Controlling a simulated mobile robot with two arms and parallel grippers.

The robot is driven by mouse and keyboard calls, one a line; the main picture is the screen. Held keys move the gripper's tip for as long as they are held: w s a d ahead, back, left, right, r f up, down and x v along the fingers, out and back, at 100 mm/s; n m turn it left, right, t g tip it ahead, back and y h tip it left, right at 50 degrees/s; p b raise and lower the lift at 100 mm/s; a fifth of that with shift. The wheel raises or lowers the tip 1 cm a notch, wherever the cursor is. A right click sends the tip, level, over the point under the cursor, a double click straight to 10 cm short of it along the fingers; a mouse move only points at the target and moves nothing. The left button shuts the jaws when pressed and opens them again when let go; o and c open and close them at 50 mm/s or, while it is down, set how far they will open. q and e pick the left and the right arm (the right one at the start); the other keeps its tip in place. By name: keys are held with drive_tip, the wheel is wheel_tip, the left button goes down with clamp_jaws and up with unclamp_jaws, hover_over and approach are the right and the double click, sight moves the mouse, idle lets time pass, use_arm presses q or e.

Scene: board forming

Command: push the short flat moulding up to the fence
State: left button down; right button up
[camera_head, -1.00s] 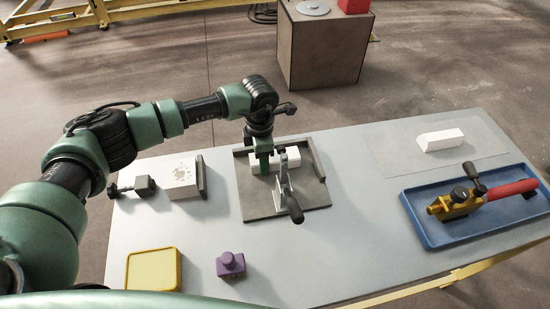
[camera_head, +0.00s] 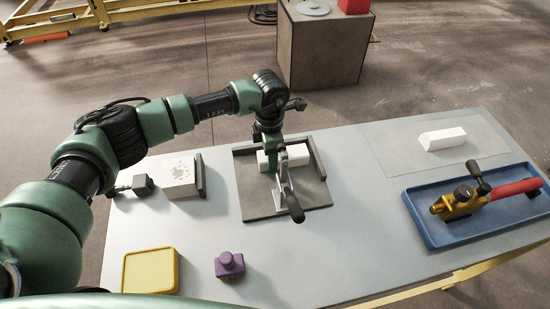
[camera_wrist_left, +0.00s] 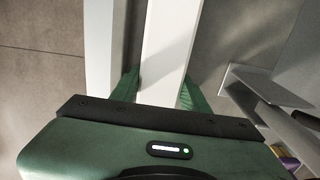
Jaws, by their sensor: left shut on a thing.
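The short flat moulding is a white bar (camera_head: 297,155) lying on the grey fixture plate (camera_head: 255,195). It shows in the left wrist view as a pale strip (camera_wrist_left: 172,45). My left gripper (camera_head: 273,160) is shut on it from above, with a green finger on each side in the wrist view. The fixture has a raised dark fence (camera_head: 244,151) along the back and a raised wall (camera_head: 317,160) at the right. The moulding's right end is close to the right wall. I cannot tell whether it touches either one. My right gripper is out of view.
A toggle clamp (camera_head: 286,185) stands on the plate just in front of the moulding. A white block (camera_head: 180,175) is left of the fixture. A yellow tray (camera_head: 150,270) and purple knob (camera_head: 229,265) are in front. Another white moulding (camera_head: 442,139) and a blue tray (camera_head: 430,235) are at right.

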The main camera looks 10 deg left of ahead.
use_arm(q)
drive_tip(key=shift+w+d+b, duration=0.35)
drive_tip(key=shift+d+b, duration=0.25)
drive_tip(key=shift+d, duration=0.25)
drive_tip(key=c, duration=0.6)
unclamp_jaws()
drive_tip(key=shift+r, duration=0.1)
drive_tip(key=shift+c, duration=0.2)
